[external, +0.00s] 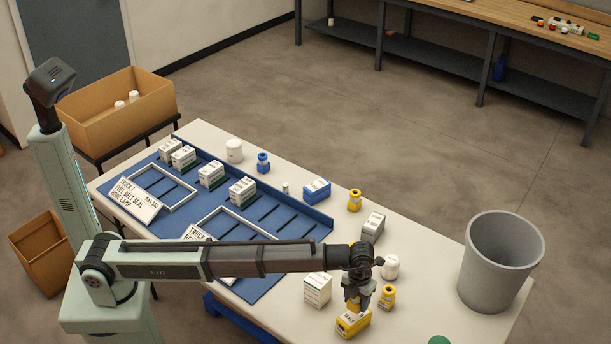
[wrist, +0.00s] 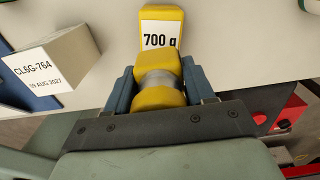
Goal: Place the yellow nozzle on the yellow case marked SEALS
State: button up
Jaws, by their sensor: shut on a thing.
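My gripper (external: 357,303) points down at the front of the table, just above a yellow case (external: 350,325) with a white label too small to read surely. In the wrist view my gripper (wrist: 163,90) is shut on a yellow piece with a grey metallic band, the nozzle (wrist: 158,97). Just beyond it is a yellow block (wrist: 160,15) with a white label reading 700 g; I cannot tell whether this is the same case. The gap between the nozzle and the case is hidden, so I cannot tell whether they touch.
A white box (external: 317,288) stands left of my gripper. A yellow bottle-like item (external: 387,298) and a white jar (external: 390,267) stand close on the right. A grey box (external: 372,226) is behind. A grey bin (external: 500,262) stands at the right end.

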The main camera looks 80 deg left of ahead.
aim_at(356, 307)
jog(key=shift+f, duration=1.7)
jog(key=shift+f, duration=0.1)
jog(key=o, duration=1.3)
notch_tip(356, 307, up, 12)
jog(key=shift+r, duration=0.15)
